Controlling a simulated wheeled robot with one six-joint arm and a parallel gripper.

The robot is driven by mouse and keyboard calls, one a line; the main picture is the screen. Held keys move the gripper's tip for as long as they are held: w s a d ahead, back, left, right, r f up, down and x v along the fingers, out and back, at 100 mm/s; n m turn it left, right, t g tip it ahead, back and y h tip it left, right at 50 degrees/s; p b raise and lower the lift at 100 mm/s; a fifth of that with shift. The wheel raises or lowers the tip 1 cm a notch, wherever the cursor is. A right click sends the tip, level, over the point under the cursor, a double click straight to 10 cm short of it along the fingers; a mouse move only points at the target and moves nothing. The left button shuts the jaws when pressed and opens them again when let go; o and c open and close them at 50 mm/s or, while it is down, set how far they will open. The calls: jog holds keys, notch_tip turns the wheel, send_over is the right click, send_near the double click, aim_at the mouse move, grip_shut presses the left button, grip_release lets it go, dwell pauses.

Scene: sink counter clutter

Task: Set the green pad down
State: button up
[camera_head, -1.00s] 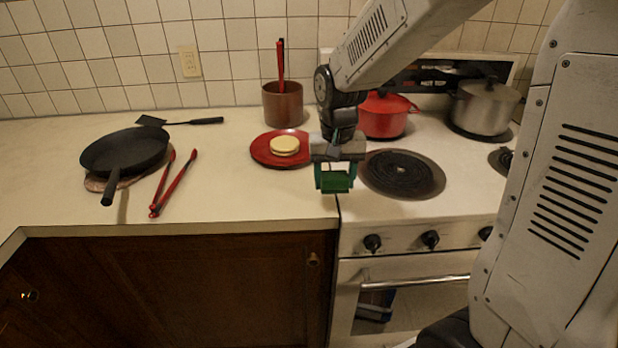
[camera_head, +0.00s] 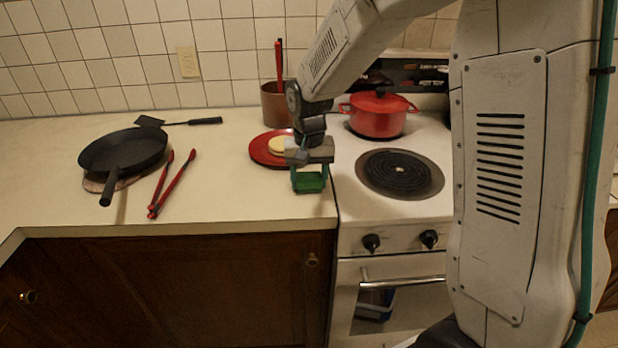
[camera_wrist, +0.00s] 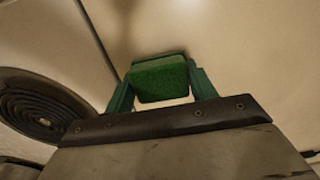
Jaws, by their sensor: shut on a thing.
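The green pad (camera_head: 311,182) is a small block held between the fingers of my gripper (camera_head: 310,180). It hangs over the right end of the cream counter (camera_head: 230,200), close to the stove and the counter's front edge. In the wrist view the pad (camera_wrist: 160,80) sits between the two green fingers of my gripper (camera_wrist: 162,88), with the pale counter behind it. I cannot tell whether the pad touches the counter.
Just behind my gripper is a red plate (camera_head: 262,150) with a round pale stack (camera_head: 279,145). The stove's coil burner (camera_head: 398,174) is to the right, a red pot (camera_head: 378,115) behind. Red tongs (camera_head: 172,185) and a black pan (camera_head: 125,150) lie left. Counter between tongs and gripper is clear.

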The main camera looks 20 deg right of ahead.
aim_at(309, 176)
jog(key=shift+f, duration=0.1)
jog(key=o, duration=1)
notch_tip(309, 176, up, 12)
jog(key=s+d+r+n, duration=0.1)
jog(key=s, duration=0.9)
jog(key=s+d+r+n, duration=0.1)
jog(key=s, duration=0.9)
jog(key=s+d+r+n+t, duration=0.1)
jog(key=s, duration=0.9)
jog(key=shift+r+n, duration=0.1)
jog(key=shift+n, duration=0.2)
